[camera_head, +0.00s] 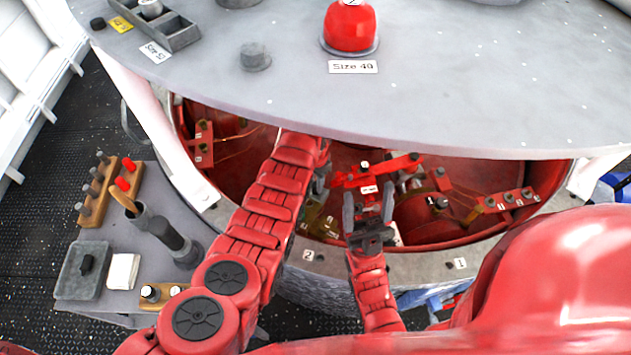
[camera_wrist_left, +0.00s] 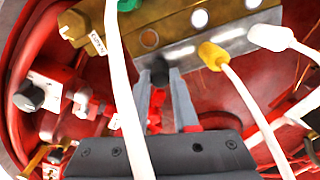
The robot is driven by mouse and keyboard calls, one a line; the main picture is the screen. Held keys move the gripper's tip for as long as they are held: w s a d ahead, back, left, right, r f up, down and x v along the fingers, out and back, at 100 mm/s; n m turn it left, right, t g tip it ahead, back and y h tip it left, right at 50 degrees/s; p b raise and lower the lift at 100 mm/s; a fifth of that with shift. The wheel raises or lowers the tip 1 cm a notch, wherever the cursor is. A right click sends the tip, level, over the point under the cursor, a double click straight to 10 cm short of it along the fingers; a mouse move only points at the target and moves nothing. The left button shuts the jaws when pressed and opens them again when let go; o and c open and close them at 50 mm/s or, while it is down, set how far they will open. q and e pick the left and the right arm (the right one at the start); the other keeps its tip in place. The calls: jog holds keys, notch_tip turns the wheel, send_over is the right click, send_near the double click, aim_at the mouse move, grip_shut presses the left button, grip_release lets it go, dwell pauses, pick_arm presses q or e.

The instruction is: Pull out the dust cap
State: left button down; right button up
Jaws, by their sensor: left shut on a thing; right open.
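The dust cap (camera_wrist_left: 159,75) is a small black plug at the lower edge of a metal block (camera_wrist_left: 185,48) in the left wrist view. My left gripper (camera_wrist_left: 161,84) is shut on it, with one grey finger on each side. Whether the cap is still seated in the block is hard to tell. In the head view my left arm reaches under the deck rim, and its gripper (camera_head: 320,184) is partly hidden there. My right gripper (camera_head: 368,205) is open inside the opening, right of the left one, in front of a red part (camera_head: 375,172).
The block also has a yellow plug (camera_wrist_left: 213,56), a white plug (camera_wrist_left: 270,37) and a green plug (camera_wrist_left: 127,4). A white cable (camera_wrist_left: 122,90) crosses close in front of the left gripper. The deck plate (camera_head: 450,80) overhangs the opening. A grey side table (camera_head: 110,245) holds tools.

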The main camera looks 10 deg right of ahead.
pick_arm(q)
jog(key=c, duration=0.6)
grip_release()
notch_tip(320, 180, up, 6)
jog(key=shift+w+f+b, duration=0.1)
jog(key=shift+b, duration=1)
notch_tip(320, 180, up, 6)
jog(key=p, duration=0.3)
